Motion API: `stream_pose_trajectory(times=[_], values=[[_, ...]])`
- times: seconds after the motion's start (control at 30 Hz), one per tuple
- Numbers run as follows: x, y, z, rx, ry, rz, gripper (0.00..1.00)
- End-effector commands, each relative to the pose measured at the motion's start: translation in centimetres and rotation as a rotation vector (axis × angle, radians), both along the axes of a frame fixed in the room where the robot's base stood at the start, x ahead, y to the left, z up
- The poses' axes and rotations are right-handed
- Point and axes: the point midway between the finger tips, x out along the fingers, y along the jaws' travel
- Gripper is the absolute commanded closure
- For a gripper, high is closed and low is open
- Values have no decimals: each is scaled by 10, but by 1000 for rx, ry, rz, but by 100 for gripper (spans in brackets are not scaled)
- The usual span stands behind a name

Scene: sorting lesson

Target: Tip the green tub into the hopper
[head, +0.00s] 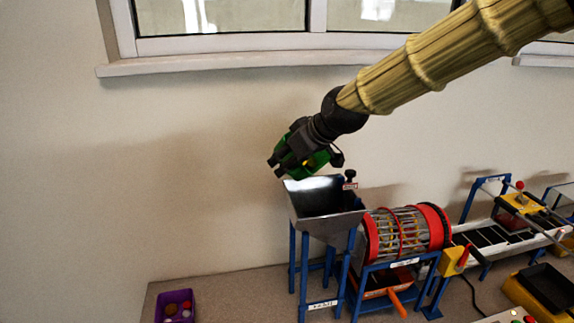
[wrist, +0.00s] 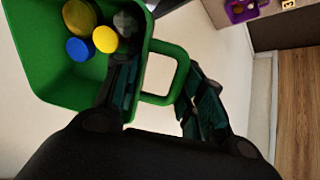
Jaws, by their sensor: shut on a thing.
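The green tub (head: 319,160) is in my gripper above the grey metal hopper (head: 322,205). In the wrist view the green tub (wrist: 50,88) fills the upper left, and its handle (wrist: 180,72) lies between my fingers. My gripper (wrist: 160,100) is shut on the tub. Inside the tub are a yellow disc (wrist: 105,39), a blue disc (wrist: 79,49), a larger yellow-brown piece (wrist: 80,16) and a grey piece (wrist: 125,22). The tub looks tilted in the head view. The hopper stands on blue legs and its visible inside looks empty.
A red-rimmed drum (head: 405,233) stands right of the hopper. A black knob (head: 350,175) rises by the hopper's back rim. A purple tray (head: 175,305) with small pieces sits at the lower left. A conveyor frame and a yellow bin (head: 520,295) are farther right.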

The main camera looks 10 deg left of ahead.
Motion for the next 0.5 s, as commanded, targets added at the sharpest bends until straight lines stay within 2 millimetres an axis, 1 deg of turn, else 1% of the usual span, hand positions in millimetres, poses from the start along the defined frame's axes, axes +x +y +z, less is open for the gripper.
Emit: stream_pose_trajectory(times=[0.03, 0.5], values=[[0, -1, -3, 8, -4, 0, 84], [-2, -4, -6, 80, -53, -1, 84]])
